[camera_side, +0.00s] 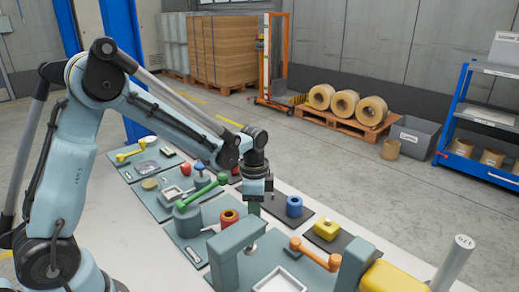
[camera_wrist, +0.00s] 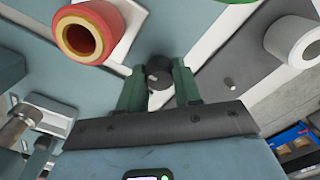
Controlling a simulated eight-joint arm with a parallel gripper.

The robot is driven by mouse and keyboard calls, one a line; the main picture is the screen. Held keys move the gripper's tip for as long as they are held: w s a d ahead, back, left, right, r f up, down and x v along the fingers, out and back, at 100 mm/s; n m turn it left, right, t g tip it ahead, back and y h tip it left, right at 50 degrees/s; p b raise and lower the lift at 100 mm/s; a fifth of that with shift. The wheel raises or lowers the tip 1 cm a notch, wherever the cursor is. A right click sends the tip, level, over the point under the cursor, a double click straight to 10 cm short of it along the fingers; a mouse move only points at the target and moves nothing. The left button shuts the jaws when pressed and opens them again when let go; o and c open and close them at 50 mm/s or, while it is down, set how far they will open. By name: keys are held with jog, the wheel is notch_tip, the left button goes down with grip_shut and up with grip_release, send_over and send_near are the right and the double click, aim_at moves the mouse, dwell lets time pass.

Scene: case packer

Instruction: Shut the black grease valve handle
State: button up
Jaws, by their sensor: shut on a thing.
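In the wrist view, a short dark round piece (camera_wrist: 158,72), which looks like the black grease valve handle, sits between the two green fingers of my gripper (camera_wrist: 160,88). The fingers are closed on its sides. Only its end and part of its side show; how far it is turned cannot be told. In the side view, my gripper (camera_side: 253,208) points down over the teal panels, right of a red and yellow ring-shaped part. The black handle is hidden there behind the fingers.
The red and yellow part (camera_wrist: 90,35) is close to my gripper. A green lever (camera_side: 203,192) stands to the left and a blue knob (camera_side: 294,206) to the right. An orange lever (camera_side: 315,255), a yellow knob (camera_side: 326,229) and a teal post (camera_side: 224,262) stand nearer the camera.

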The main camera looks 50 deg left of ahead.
dwell(0.3)
jog(key=o, duration=0.8)
jog(key=shift+c, duration=0.2)
jog(key=shift+r, duration=0.1)
notch_tip(320, 180, up, 12)
jog(key=s+d+n+t, duration=0.1)
jog(key=s+n+t, duration=0.6)
jog(key=s, duration=0.5)
jog(key=shift+d+n, duration=0.25)
jog(key=shift+n, duration=0.85)
